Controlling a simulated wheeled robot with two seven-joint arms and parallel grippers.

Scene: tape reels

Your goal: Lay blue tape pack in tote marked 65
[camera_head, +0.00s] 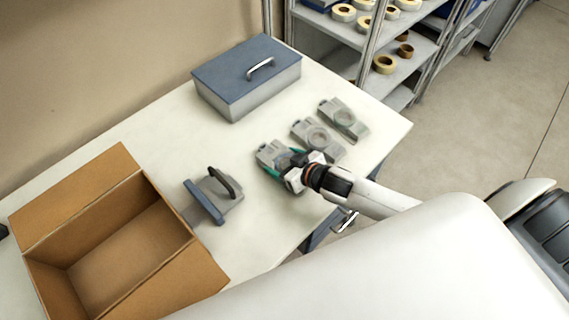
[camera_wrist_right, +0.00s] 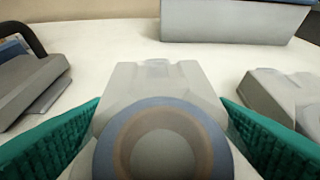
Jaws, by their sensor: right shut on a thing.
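The blue tape pack (camera_head: 268,152) is a pale, see-through pack with a dull blue ring inside, at the front left end of a row of packs on the white table. It fills the middle of the right wrist view (camera_wrist_right: 160,78). My right gripper (camera_head: 283,164) is shut on it, with a green finger on each side. The pack looks level and at or close to the table top; I cannot tell if it touches. An open cardboard box (camera_head: 55,220) stands at the left; no number 65 is readable on it. My left gripper is out of view.
Two similar packs, one with a reddish ring (camera_head: 318,139) and one with a greenish ring (camera_head: 345,119), lie just beyond. A blue-lidded box (camera_head: 235,92) stands behind. A grey-blue tool with a black handle (camera_head: 207,201) lies between the packs and cardboard box.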

